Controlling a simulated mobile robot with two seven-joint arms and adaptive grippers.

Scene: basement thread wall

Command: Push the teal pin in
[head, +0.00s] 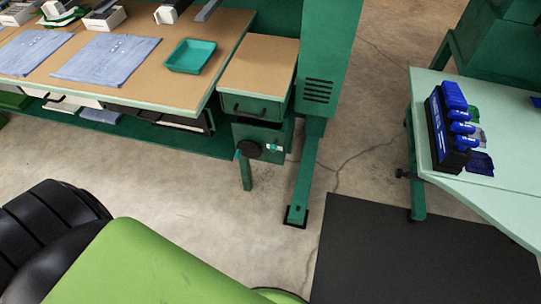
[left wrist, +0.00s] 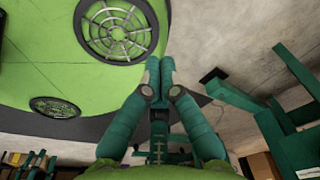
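A small teal-and-white part (head: 273,147) shows on the front of a green box under the wooden-topped cabinet in the head view. It may be the teal pin, but it is too small to tell how far it stands out. A round black knob (head: 249,149) sits just left of it. My left gripper (left wrist: 160,66) shows in the left wrist view with its two teal fingers together at the tips and nothing visible between them. It is not visible in the head view. My right gripper is in no view.
A workbench (head: 180,85) with blue cloths (head: 108,58) and a teal tray (head: 190,56) stands at the upper left. A green post (head: 305,180) stands right of the cabinet. A pale green table (head: 490,195) holds blue items at the right. Concrete floor (head: 150,170) lies open before the bench.

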